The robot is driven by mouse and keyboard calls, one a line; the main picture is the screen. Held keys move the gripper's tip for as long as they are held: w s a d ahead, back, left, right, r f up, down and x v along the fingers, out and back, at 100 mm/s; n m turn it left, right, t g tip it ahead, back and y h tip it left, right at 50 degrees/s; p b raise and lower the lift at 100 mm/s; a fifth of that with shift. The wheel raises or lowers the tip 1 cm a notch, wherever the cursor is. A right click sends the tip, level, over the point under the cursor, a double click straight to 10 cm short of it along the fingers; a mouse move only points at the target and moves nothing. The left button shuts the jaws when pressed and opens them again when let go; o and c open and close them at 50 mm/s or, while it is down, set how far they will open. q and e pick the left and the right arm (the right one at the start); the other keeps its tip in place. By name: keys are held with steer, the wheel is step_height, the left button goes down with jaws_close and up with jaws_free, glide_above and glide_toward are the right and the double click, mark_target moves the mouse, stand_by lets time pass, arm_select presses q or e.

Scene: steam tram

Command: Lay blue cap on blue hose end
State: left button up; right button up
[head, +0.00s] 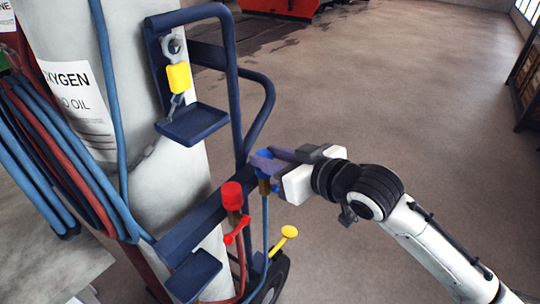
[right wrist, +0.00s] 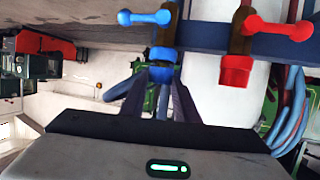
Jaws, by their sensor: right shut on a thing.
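My right gripper (head: 264,158) is shut on the blue cap (head: 265,153), at the top of the brass blue hose end (head: 264,186). In the right wrist view the blue cap (right wrist: 161,74) is between the fingertips (right wrist: 160,84), against the brass fitting (right wrist: 167,28). It looks in line with the fitting, but the fingers hide part of it and I cannot tell whether it is fully seated. The blue hose (head: 265,225) runs down from the hose end. My left gripper is not in view.
A red cap (head: 232,195) sits on the neighbouring fitting, close on the left, with a red lever (head: 237,231) below. A yellow knob (head: 288,232) stands low on the right. The blue trolley frame (head: 232,90) and grey cylinder (head: 160,180) are close by. Open floor (head: 400,100) lies to the right.

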steer(key=shift+f, duration=0.35)
steer(key=o, duration=1.1)
steer(key=shift+r, duration=0.1)
steer(key=shift+r+p, duration=0.5)
steer(key=shift+r, duration=3.6)
